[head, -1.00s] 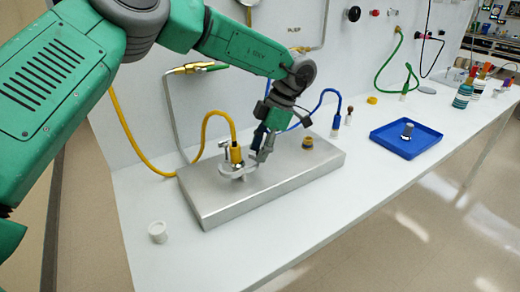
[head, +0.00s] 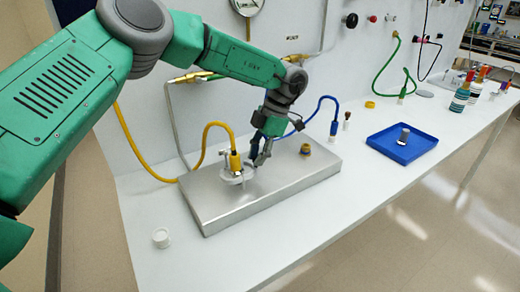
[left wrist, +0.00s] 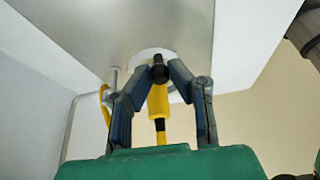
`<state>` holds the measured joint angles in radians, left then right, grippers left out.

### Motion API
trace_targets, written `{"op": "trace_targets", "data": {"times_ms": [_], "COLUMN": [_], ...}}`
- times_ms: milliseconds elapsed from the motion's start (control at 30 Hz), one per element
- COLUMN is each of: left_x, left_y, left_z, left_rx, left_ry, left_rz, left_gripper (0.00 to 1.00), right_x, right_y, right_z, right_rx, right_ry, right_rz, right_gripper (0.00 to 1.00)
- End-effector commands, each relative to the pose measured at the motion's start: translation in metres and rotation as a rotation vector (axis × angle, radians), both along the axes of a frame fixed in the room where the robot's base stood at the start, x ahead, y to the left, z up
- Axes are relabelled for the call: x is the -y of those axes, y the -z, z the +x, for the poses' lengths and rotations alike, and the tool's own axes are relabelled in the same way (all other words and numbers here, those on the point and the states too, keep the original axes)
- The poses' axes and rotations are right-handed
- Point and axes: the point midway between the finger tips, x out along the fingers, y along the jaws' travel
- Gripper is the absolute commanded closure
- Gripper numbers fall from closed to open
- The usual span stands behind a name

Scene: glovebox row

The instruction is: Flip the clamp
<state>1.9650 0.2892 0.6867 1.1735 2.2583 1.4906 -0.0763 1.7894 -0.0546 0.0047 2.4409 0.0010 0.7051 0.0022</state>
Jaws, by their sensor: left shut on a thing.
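The pale metal clamp (head: 232,177) sits at the foot of the yellow hose's upright end (head: 235,162), on the left part of the raised metal plate. My left gripper (head: 258,160) reaches down just right of it, with its fingertips at the clamp's right side. In the left wrist view, the fingers of my left gripper (left wrist: 163,72) close in on a small dark part in front of the pale ring (left wrist: 146,53). The gripper is shut on the clamp; the exact part between the tips is hard to make out. My right gripper is not in view.
The metal plate (head: 210,212) lies on the white bench (head: 290,228). A brass-coloured fitting (head: 305,149) stands at its back right. A blue tray (head: 420,146) holds a small grey-topped item. The bench front is clear.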

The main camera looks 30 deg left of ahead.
Motion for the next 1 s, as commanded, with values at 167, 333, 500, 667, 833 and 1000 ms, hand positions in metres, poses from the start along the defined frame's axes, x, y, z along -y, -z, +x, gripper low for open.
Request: {"op": "trace_targets", "data": {"times_ms": [167,333,500,667,833,1000], "left_x": [-0.009,-0.016,-0.022,-0.026,-0.028,-0.029], "left_y": [-0.004,-0.004,-0.003,-0.002,-0.001,-0.001], "left_z": [0.002,0.002,0.002,0.001,0.001,0.001], "left_rx": [-0.001,0.000,0.002,0.002,0.003,0.003], "left_ry": [-0.150,-0.284,-0.396,-0.471,-0.517,-0.536], "left_rz": [0.000,0.001,0.002,0.001,0.001,0.002], "left_gripper": [1.00,1.00,1.00,1.00,1.00,1.00], "right_x": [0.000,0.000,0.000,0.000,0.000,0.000], "right_y": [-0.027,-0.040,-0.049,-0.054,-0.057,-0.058], "right_z": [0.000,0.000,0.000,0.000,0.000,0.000], "right_rx": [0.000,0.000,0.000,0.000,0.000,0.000], "right_ry": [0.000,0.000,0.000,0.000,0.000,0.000], "right_rz": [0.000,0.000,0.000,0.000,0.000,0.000], "right_gripper": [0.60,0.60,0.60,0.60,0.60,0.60]}}
